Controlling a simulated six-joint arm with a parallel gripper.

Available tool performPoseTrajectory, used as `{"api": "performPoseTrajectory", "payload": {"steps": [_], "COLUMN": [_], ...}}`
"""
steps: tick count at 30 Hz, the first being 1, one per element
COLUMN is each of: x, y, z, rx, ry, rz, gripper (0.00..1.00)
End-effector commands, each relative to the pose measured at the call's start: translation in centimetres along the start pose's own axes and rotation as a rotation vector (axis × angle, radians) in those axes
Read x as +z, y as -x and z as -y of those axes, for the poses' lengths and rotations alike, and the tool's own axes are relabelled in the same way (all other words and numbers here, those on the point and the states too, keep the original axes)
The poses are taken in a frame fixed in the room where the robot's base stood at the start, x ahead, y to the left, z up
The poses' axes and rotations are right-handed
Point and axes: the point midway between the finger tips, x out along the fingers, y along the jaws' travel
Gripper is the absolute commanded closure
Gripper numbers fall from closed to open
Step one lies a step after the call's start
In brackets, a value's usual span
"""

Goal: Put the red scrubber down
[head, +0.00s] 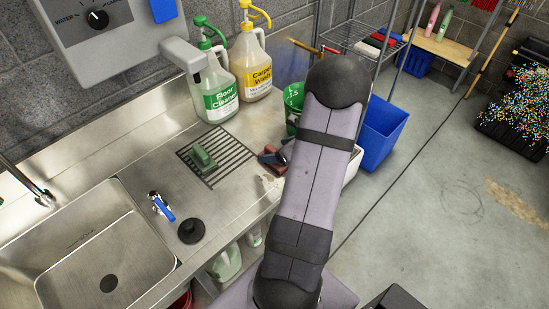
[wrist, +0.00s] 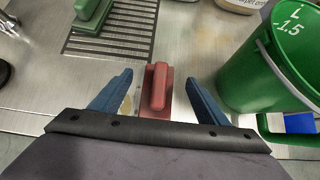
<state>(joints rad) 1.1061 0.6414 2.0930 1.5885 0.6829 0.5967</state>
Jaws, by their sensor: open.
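The red scrubber (wrist: 157,88) sits on the steel counter in the wrist view, between the two blue fingers of my gripper (wrist: 160,92). The fingers are open, with a gap on each side of the scrubber. In the head view the red scrubber (head: 268,159) shows beside the drain grid, partly hidden by my gripper (head: 279,156) and arm. A green scrubber (head: 203,160) lies on the slotted drain grid (head: 232,170) to the left. It also shows at the top left of the wrist view (wrist: 92,12).
A green bucket (wrist: 260,70) stands close on the right of my gripper. Floor cleaner (head: 212,92) and carpet wash (head: 251,65) jugs stand behind the grid. A sink (head: 95,250), a black plug (head: 191,230) and a blue-handled tap (head: 160,206) are at the left.

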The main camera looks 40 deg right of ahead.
Motion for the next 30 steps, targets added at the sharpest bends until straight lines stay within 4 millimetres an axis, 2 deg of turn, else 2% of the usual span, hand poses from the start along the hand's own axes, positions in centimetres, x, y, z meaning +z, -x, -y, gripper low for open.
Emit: {"api": "performPoseTrajectory", "payload": {"steps": [3, 11, 24, 30], "x": [0.1, 0.1, 0.1, 0.0], "y": [-0.8, -1.4, -5.5, -6.1], "z": [-0.1, -0.1, 0.0, 0.0], "rx": [0.001, 0.003, 0.002, 0.000], "ry": [0.001, 0.002, 0.002, 0.002], "rz": [0.000, 0.000, 0.000, 0.000], "gripper": [0.31, 0.31, 0.31, 0.31]}}
